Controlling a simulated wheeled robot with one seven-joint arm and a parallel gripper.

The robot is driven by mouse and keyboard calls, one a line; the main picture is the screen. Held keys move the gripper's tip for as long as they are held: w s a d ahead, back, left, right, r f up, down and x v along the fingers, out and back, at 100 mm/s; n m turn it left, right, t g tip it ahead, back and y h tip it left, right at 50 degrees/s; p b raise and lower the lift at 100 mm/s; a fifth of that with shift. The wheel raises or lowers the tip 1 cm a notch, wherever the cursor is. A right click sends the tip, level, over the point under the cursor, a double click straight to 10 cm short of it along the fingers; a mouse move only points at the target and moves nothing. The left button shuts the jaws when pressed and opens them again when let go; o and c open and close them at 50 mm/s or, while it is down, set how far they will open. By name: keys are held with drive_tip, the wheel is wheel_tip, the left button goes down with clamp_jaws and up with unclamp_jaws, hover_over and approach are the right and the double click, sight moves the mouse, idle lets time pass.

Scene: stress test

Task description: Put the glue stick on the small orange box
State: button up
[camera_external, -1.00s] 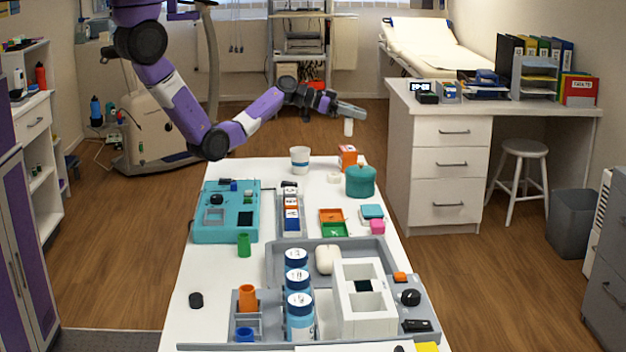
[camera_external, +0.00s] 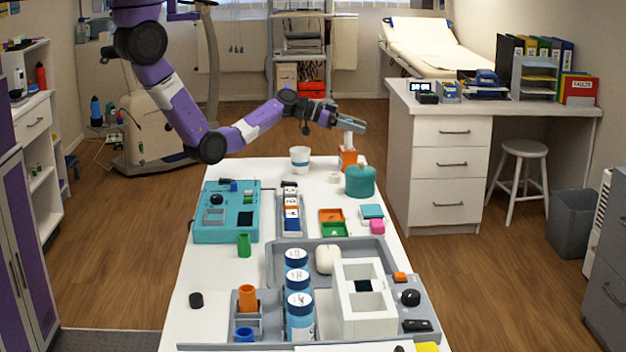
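The small orange box (camera_external: 348,160) stands near the far right edge of the white table. The glue stick (camera_external: 348,141), a small white upright cylinder, hangs below the end of my gripper (camera_external: 350,127). My gripper is shut on it at its top. The glue stick's lower end lines up with the top of the orange box in this view. I cannot tell whether it touches the box or is slightly above it. The fingertips are small and partly blurred.
A teal round container (camera_external: 360,182) stands just in front of the box. A white cup (camera_external: 299,159) stands to its left, and a small white ring (camera_external: 334,177) lies between. A teal device (camera_external: 225,212) and a grey tray (camera_external: 378,246) with several items lie nearer.

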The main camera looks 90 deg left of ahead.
drive_tip(key=shift+r, duration=0.1)
drive_tip(key=shift+s+r, duration=0.1)
drive_tip(key=shift+s, duration=0.05)
drive_tip(key=v, duration=1.1)
drive_tip(key=shift+s+b, duration=0.35)
drive_tip(key=shift+b, duration=0.1)
drive_tip(key=shift+r, duration=0.1)
